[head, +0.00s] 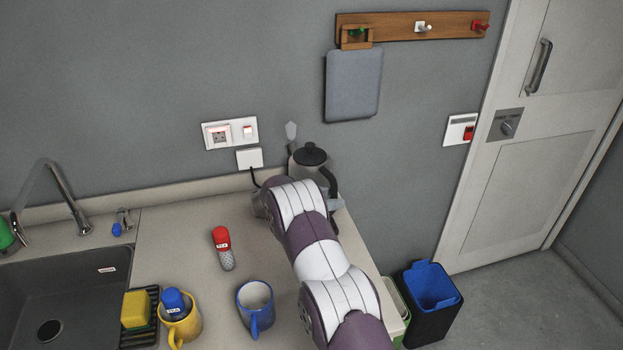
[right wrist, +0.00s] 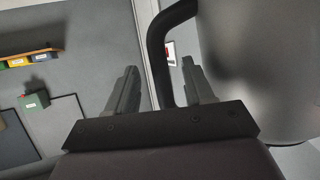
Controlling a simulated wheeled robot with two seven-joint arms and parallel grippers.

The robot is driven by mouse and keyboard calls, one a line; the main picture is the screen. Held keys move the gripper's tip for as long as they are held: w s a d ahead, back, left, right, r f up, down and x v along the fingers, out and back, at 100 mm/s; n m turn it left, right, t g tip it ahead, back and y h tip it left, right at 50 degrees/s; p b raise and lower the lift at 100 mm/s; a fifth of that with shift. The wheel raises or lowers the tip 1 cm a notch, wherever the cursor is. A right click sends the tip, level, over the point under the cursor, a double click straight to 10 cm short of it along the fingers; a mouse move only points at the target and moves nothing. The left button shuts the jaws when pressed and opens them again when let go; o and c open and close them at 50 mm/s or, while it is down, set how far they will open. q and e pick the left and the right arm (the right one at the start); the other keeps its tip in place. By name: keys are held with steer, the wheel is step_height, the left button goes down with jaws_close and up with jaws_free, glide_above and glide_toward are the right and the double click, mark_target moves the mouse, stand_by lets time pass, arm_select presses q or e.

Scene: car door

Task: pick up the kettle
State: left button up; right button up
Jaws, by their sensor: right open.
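The kettle (head: 308,168) stands at the far right corner of the counter, against the wall. It has a metal body, a black lid and a black handle (head: 331,180) on its right side. My right arm covers its lower part in the head view. In the right wrist view, my right gripper (right wrist: 159,67) is open, with its two fingers on either side of the black handle. The kettle's grey body (right wrist: 255,60) fills the right of that view, beyond the right finger. Whether a finger touches the handle cannot be told. My left gripper is not in view.
The sink (head: 70,285) is at left. A socket (head: 229,133) is on the wall. Bins (head: 428,300) stand on the floor at right.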

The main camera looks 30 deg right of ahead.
steer(key=p+x, duration=0.1)
steer(key=x, duration=0.3)
steer(key=shift+a+r, duration=0.1)
steer(key=shift+r, duration=0.05)
jaws_close()
stand_by(1.0)
steer(key=shift+w+r, duration=0.1)
steer(key=shift+r, duration=0.15)
steer(key=shift+w+f, duration=0.1)
